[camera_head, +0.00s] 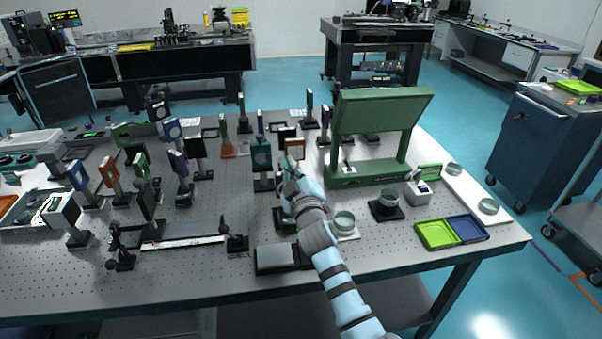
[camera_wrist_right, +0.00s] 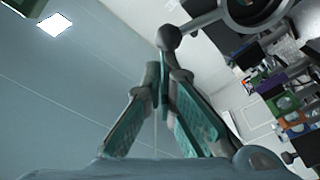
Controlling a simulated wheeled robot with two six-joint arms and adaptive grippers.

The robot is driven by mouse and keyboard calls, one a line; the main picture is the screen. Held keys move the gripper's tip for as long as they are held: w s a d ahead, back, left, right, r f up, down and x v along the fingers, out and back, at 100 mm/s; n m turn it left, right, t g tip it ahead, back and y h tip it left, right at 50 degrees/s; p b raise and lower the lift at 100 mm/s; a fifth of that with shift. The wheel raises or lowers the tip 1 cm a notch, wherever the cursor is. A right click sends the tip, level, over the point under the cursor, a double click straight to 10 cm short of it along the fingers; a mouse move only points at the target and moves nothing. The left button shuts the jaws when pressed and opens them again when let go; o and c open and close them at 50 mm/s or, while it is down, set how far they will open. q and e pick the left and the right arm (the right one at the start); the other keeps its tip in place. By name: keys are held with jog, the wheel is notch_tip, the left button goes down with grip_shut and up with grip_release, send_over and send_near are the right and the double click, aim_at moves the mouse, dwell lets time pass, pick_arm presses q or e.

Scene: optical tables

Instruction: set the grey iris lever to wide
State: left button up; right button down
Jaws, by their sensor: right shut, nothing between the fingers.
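A grey lever with a round ball knob (camera_wrist_right: 169,37) shows at the top of the right wrist view. Its rod runs up and right to a dark ring-shaped mount (camera_wrist_right: 252,12), cut by the top edge. My right gripper (camera_wrist_right: 163,78) is shut and empty, its fingertips just below the ball knob; I cannot tell if they touch it. In the head view my right gripper (camera_head: 290,163) is over the middle of the table among upright mounts. The lever cannot be made out there, and the gripper covers part of that spot. My left gripper is not in view.
The perforated optical table (camera_head: 195,285) carries several posts and mounts, mostly left of the gripper. A green raised panel (camera_head: 380,112) on a base stands close to its right. A green tray (camera_head: 436,235) and a blue tray (camera_head: 467,228) lie at the right front. The left front is clear.

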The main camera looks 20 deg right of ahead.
jog(key=s+a+r+m+p, duration=0.1)
jog(key=s+a+p, duration=0.1)
jog(key=s, duration=0.6)
jog(key=shift+s+a+r+p, duration=0.35)
jog(key=shift+a+p, duration=0.05)
jog(key=shift+p, duration=0.3)
